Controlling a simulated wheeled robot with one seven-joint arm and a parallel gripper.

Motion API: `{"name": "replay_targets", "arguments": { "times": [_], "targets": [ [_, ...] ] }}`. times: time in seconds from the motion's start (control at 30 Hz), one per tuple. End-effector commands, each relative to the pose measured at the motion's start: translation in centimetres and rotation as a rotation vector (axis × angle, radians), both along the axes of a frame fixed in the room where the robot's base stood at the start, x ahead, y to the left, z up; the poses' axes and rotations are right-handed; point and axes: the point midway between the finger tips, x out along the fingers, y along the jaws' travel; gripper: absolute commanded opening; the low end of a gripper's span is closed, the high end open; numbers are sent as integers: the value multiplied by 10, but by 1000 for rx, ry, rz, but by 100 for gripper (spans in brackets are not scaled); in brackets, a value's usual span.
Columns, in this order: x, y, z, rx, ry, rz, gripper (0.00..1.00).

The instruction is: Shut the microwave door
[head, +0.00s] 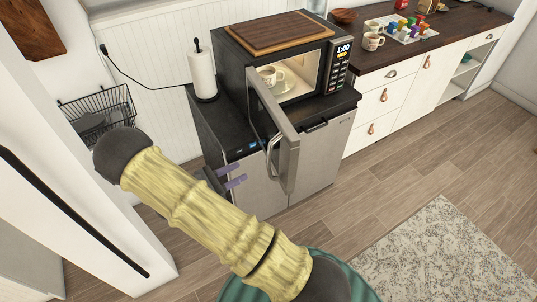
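The microwave (232,62) stands on the black-topped counter unit. Its door (287,150) is wide open, hinged at the left and swung out toward me past the counter's front edge. The curved metal door handle (271,157) is on the left-facing side of the door. My gripper (238,175) is left of the door and lower in the picture, its two purple fingers pointing right toward it. The fingers look parted with nothing between them, and a gap shows between them and the door. My forearm partly hides the gripper's body.
A cup on a saucer (268,78) is inside the lit microwave. A wooden board (276,33) lies on top. A paper towel roll (202,74) stands left of it. A wire basket (97,107) hangs on the left wall. Wooden floor (400,165) is clear at the right, beyond a grey rug (435,255).

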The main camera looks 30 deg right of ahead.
Motion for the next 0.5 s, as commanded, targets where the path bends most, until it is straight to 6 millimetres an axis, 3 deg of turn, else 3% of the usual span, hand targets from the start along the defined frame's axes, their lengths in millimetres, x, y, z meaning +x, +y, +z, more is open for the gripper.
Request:
{"name": "replay_targets", "arguments": {
  "times": [0.5],
  "targets": [
    [5,-93,3,-1,3,-5,36]
  ]
}}
